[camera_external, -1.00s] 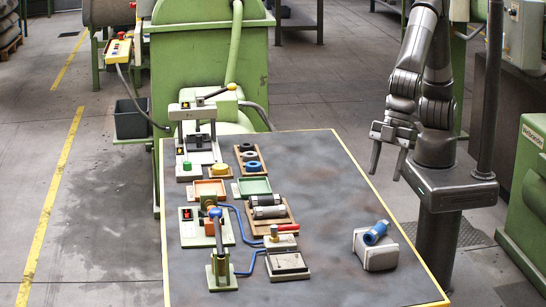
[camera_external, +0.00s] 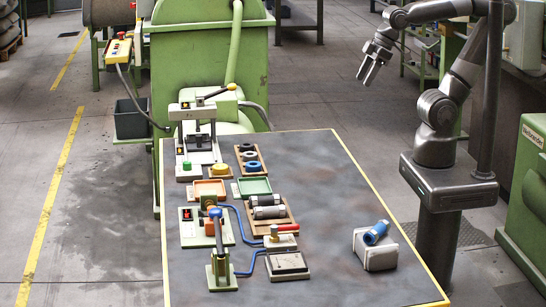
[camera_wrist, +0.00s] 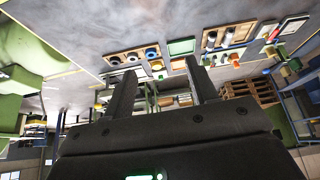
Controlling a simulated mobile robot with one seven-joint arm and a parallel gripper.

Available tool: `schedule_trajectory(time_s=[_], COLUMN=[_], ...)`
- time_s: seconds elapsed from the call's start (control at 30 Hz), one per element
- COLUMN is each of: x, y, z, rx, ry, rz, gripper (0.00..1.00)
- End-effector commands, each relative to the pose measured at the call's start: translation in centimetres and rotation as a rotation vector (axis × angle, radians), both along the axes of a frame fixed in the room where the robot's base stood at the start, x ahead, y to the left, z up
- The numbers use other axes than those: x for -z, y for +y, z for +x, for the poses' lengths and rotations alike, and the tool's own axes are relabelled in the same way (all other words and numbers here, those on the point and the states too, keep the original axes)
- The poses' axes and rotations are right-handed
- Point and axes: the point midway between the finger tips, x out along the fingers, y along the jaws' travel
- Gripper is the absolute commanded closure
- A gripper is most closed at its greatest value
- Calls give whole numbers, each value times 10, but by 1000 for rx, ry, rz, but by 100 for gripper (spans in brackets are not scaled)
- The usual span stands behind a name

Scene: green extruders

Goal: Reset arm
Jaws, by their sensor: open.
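My gripper (camera_external: 369,72) is raised in the air at the upper right of the external view, beyond the far right of the table and clear of everything on it. In the wrist view my two fingers (camera_wrist: 160,92) stand apart with nothing between them. My arm reaches up and to the left from its mount on the right.
The grey table (camera_external: 335,190) holds a press (camera_external: 196,140), a tray of rings (camera_external: 249,159), a tray of cylinders (camera_external: 268,213), a lever fixture (camera_external: 220,262) and a grey block with a blue part (camera_external: 376,233). Its right half is mostly clear. A green machine (camera_external: 205,60) stands behind.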

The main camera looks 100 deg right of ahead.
Motion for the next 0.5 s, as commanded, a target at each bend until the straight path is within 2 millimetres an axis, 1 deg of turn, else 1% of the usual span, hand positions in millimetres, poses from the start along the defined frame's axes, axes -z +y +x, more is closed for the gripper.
schedule_trajectory(time_s=[0.03,0.17,0.5], x=[2,5,6], y=[-7,-15,-16], z=[-8,-20,-22], rx=[22,46,50], ry=[-5,-8,-7], rz=[1,2,3], gripper=[47,47,47])
